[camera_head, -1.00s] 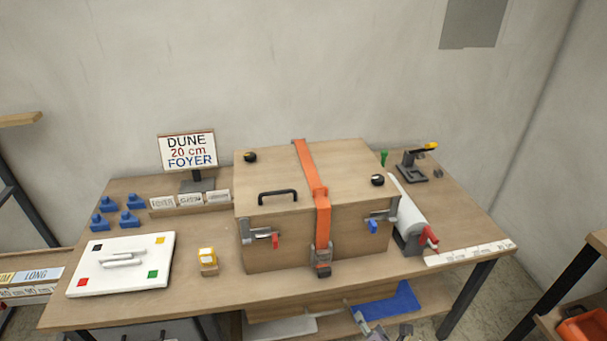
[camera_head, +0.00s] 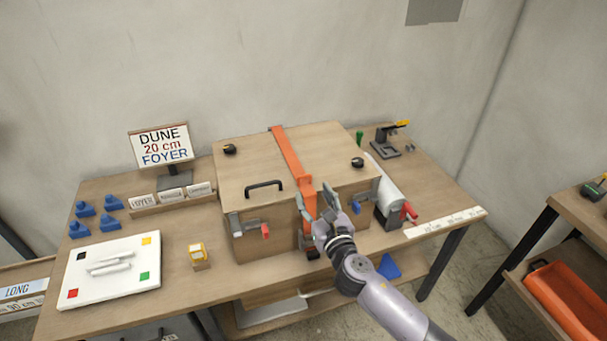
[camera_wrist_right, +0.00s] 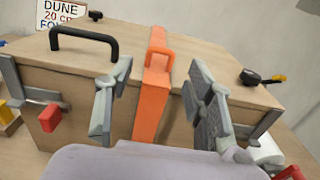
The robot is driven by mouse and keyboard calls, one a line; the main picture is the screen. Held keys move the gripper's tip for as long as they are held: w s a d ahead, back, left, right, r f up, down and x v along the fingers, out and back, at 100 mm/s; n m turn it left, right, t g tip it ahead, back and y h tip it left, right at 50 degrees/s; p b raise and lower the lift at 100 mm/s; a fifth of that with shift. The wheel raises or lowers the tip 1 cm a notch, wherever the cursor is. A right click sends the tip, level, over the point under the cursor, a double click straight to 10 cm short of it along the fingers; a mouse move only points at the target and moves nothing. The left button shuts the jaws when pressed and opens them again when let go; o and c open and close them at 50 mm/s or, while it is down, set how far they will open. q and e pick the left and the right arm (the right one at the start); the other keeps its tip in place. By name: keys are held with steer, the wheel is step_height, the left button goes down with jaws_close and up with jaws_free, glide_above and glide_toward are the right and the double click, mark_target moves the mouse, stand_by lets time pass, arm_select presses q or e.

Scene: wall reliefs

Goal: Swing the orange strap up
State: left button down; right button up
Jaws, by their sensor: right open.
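The orange strap (camera_head: 290,158) runs over the lid of the wooden box (camera_head: 247,160) and down its front face. It also shows in the right wrist view (camera_wrist_right: 150,100), with an orange loop near the lid's front edge. My right gripper (camera_head: 317,199) is open in front of the box, its fingers on either side of the strap. In the right wrist view the open fingers (camera_wrist_right: 160,95) flank the strap with gaps on both sides. The gripper hides part of the strap's lower end in the head view. My left gripper is not in view.
A black handle (camera_head: 264,186) stands up from the lid left of the strap. Latches with a red tab (camera_head: 265,231) and a blue tab (camera_head: 356,208) flank it on the box front. A white roll (camera_head: 384,190) lies right of the box.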

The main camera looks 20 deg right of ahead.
mark_target(304, 176)
steer(key=w, duration=0.8)
steer(key=shift+w+a, duration=0.1)
steer(key=shift+w, duration=0.1)
steer(key=shift+c, duration=0.4)
jaws_close()
